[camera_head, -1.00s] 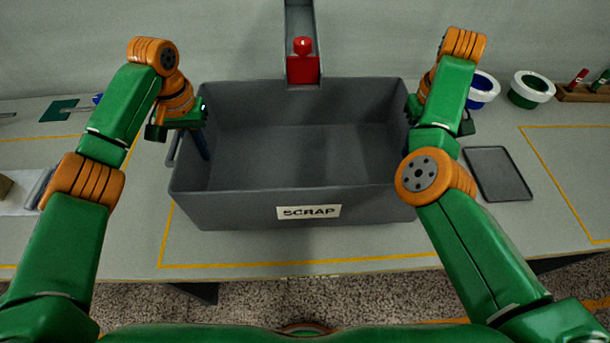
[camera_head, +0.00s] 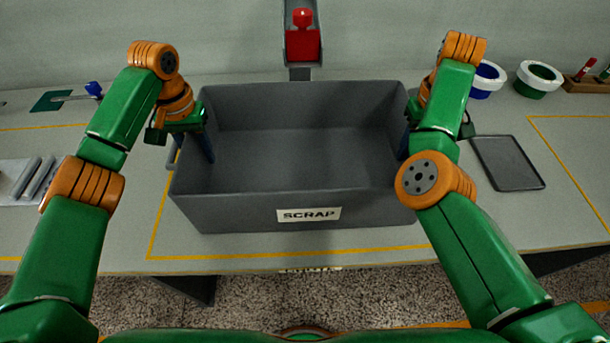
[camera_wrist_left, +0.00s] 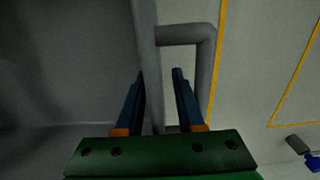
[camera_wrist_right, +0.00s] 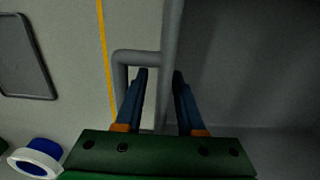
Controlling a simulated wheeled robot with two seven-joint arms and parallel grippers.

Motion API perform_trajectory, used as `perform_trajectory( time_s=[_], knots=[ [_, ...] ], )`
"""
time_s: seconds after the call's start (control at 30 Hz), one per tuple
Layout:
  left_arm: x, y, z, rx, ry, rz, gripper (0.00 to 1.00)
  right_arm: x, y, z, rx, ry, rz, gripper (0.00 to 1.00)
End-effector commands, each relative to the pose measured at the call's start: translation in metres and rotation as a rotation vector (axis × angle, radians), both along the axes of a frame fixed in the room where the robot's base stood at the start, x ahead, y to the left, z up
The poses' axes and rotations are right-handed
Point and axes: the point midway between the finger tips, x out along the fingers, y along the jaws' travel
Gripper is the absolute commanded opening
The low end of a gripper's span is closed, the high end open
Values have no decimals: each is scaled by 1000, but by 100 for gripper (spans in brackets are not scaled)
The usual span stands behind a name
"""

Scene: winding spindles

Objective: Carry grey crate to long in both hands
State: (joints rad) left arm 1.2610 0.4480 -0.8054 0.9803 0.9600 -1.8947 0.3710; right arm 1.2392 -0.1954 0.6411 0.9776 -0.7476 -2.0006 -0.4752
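The grey crate (camera_head: 240,210), labelled SCRAP, is an open, empty-looking box held level in front of me, between my arms. My left gripper (camera_head: 194,145) is at its left end wall; in the left wrist view (camera_wrist_left: 160,85) one finger is inside the wall and one outside, within the side handle (camera_wrist_left: 205,60). My right gripper (camera_wrist_right: 158,85) straddles the right end wall in the same way, beside the other handle (camera_wrist_right: 121,70). Both look shut on the crate, though finger contact is hard to see. The height of the crate over the bench is unclear.
The bench (camera_head: 120,230) carries yellow outlines. A dark flat tray (camera_head: 507,162) lies right of the crate; blue (camera_head: 486,80) and green (camera_head: 538,79) tubs stand behind it. A red block (camera_head: 302,45) on a grey post stands behind the crate. Lettering on the bench's front edge is unreadable.

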Motion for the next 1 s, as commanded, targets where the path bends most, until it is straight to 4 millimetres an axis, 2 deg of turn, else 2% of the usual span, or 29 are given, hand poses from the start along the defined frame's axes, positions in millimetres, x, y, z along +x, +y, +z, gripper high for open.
perform_trajectory(
  time_s=[0.27, 0.37, 0.5, 0.6, 0.7, 0.87, 1.0],
  knots=[
    [1, -1, 5, -2, -2, -2, 37, 0, 1, 1, 2, 1, 2, 37],
    [1, -1, 23, -3, -6, -2, 37, 0, 1, 1, 2, 1, 2, 37],
    [1, 0, 65, 0, -7, 0, 37, 0, 1, 0, 2, 1, 3, 37],
    [1, 0, 90, 2, -6, 0, 37, 0, 1, 0, 2, 1, 3, 37],
    [0, -1, 107, 2, -1, 0, 37, 0, 1, 0, 2, 1, 3, 37],
    [0, -1, 121, 0, -2, 1, 37, 0, 1, 4, 4, -1, 2, 37],
    [0, -1, 121, -1, -1, -1, 37, 1, 3, 34, 7, -6, 4, 37]
  ],
)
